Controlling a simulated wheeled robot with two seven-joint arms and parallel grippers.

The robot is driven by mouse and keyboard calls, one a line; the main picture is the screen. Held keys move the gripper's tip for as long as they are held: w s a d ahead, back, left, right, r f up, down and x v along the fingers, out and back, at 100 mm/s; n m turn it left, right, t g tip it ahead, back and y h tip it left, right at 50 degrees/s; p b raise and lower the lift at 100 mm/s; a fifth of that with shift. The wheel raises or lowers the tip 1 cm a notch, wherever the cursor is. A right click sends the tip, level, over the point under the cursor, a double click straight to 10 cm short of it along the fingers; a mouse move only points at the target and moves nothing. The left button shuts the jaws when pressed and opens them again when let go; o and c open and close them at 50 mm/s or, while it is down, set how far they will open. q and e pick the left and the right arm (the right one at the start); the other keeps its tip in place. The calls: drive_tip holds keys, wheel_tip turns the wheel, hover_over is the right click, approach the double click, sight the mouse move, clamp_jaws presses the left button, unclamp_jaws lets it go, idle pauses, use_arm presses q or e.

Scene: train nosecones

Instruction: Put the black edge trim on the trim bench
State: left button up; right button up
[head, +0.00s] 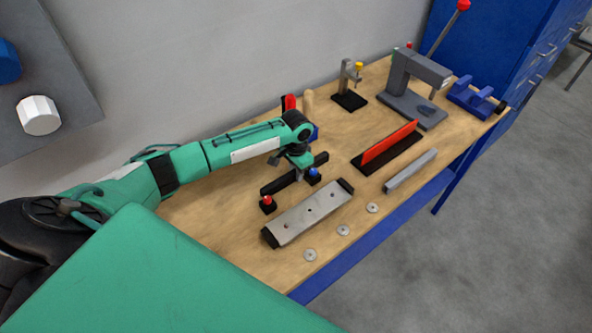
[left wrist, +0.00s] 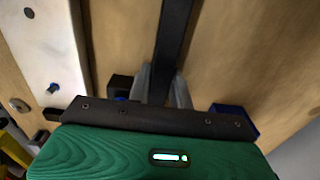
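The black edge trim (head: 272,187) is a long dark strip over the wooden bench (head: 200,216), in the middle of the head view. In the left wrist view the trim (left wrist: 174,35) runs from the top edge down between my fingers. My left gripper (head: 300,166) is over the trim's middle part. Its two fingers (left wrist: 161,88) sit close together against both sides of the strip and appear shut on it. The arm hides part of the trim. I cannot tell whether the trim touches the bench or hangs just above it. My right gripper is not in view.
A steel plate with black ends (head: 309,212) lies in front of the trim, beside red-topped (head: 268,204) and blue-topped black blocks. A red strip on a black base (head: 388,147), a grey bar (head: 411,171) and a press (head: 413,88) stand to the right. Washers lie near the front edge.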

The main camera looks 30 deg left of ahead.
use_arm(q)
drive_tip(key=o, duration=0.4)
drive_tip(key=shift+r, duration=0.1)
wheel_tip(320, 180, up, 12)
drive_tip(key=b, duration=0.2)
drive_tip(key=shift+b, duration=0.3)
idle(0.3)
